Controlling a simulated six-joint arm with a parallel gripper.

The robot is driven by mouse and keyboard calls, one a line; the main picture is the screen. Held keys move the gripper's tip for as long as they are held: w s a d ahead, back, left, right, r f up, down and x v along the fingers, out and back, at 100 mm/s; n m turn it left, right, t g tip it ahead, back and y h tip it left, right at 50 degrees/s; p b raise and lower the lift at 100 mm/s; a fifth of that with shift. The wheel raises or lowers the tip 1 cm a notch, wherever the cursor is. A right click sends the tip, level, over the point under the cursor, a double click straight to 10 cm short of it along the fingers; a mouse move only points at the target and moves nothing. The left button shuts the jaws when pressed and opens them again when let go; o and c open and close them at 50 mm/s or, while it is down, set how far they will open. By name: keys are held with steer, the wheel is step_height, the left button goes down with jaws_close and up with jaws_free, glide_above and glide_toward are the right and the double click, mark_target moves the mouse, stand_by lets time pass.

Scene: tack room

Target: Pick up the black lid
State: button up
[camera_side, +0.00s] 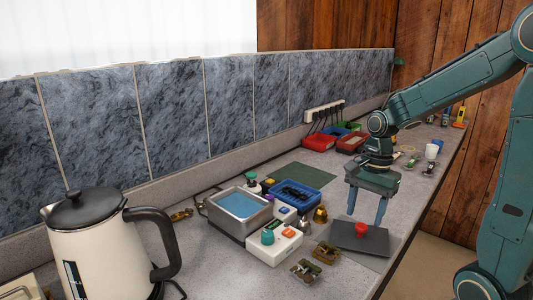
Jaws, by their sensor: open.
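The black lid (345,239) is a flat dark rectangular plate with a red knob (361,230) on top. I cannot tell whether the fingertips touch the lid.
A cream kettle (108,245) with a black handle stands front left. A metal tub (238,211) with blue inside, a white box with buttons (272,248), a blue tray (315,200) and small metal parts (305,270) crowd the left of the lid. Red bins (320,143) stand behind.

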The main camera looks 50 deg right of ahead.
mark_target(362, 225)
steer(key=shift+a+f, duration=0.15)
steer(key=shift+f, duration=1.35)
steer(key=c, duration=1.1)
